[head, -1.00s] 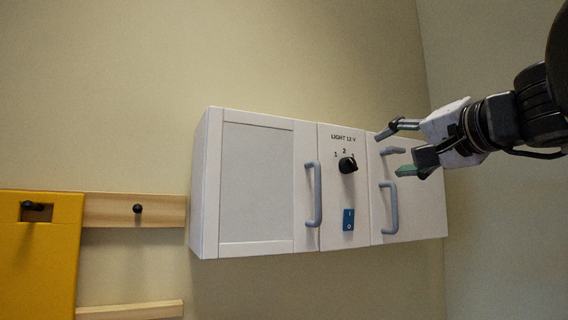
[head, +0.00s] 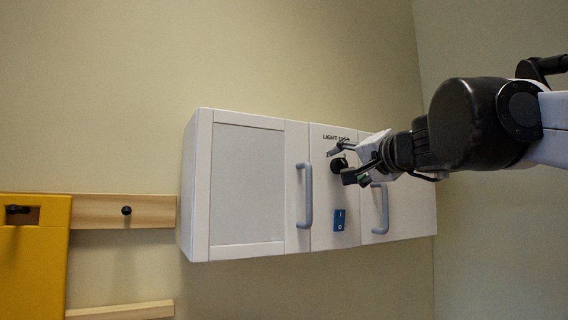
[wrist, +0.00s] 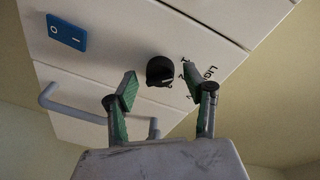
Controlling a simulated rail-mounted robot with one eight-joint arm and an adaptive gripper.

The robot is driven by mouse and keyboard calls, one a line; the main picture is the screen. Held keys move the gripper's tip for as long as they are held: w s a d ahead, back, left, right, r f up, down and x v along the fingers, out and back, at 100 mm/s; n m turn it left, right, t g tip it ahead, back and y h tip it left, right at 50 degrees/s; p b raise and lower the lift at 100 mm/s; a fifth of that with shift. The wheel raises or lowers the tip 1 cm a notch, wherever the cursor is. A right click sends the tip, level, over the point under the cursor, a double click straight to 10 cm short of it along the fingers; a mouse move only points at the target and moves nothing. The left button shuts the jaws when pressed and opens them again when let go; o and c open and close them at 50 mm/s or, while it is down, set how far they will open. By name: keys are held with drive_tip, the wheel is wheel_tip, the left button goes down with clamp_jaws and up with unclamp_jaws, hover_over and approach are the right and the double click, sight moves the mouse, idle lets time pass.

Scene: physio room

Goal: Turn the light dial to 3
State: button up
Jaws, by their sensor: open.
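The light dial (head: 338,164) is a black round knob on the narrow middle panel of a white wall cabinet (head: 248,240). Labels around it are partly hidden by my gripper in the head view. In the wrist view the dial (wrist: 160,71) shows just beyond the fingertips, between their lines, with small numerals beside it. Its pointer setting is too unclear to read. My gripper (head: 341,166) is open in front of the dial. In the wrist view its two green-padded fingers (wrist: 160,88) stand apart with nothing between them; I cannot tell whether they touch the dial.
A blue rocker switch (head: 339,220) marked I and 0 sits below the dial. Grey bar handles stand out left (head: 304,195) and right (head: 380,208) of the panel. A yellow board (head: 35,260) and a wooden peg rail (head: 150,211) are at the left.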

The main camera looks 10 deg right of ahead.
drive_tip(key=shift+w, duration=0.15)
drive_tip(key=c, duration=1.1)
